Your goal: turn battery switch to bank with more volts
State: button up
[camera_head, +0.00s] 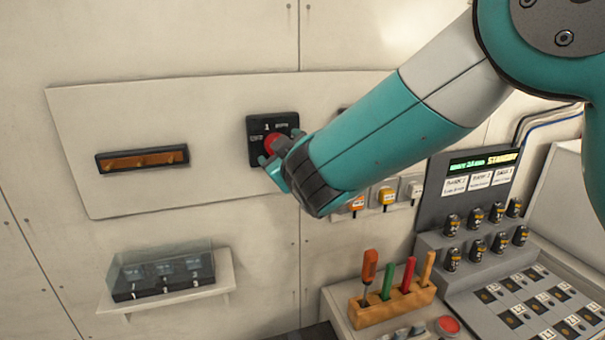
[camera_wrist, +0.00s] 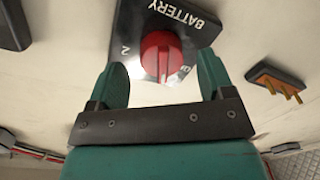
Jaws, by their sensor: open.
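The battery switch is a black square plate (camera_head: 262,130) on the white wall panel, with a red round knob (camera_head: 274,143). In the wrist view the plate (camera_wrist: 196,20) reads BATTERY, with a 2 to the left of the red knob (camera_wrist: 161,56). A raised grip runs across the knob's face. My gripper (camera_wrist: 164,84) is open, one teal finger on each side of the knob in that view. I cannot tell whether the fingers touch it. In the head view my gripper (camera_head: 272,160) is at the knob and hides part of the plate. Its other labels are partly hidden or too small to read.
A black-framed orange bar (camera_head: 143,159) is left of the switch. A clear-covered box (camera_head: 162,273) sits on a shelf below. A wooden block (camera_head: 392,305) with coloured handles, a red button (camera_head: 447,325) and a console with a green-lit display (camera_head: 484,161) stand lower right.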

jog(key=f+b+v, duration=0.1)
jog(key=b+v, duration=0.6)
jog(key=v, duration=0.8)
jog(key=shift+s+d+r, duration=0.2)
jog(key=shift+r, duration=0.2)
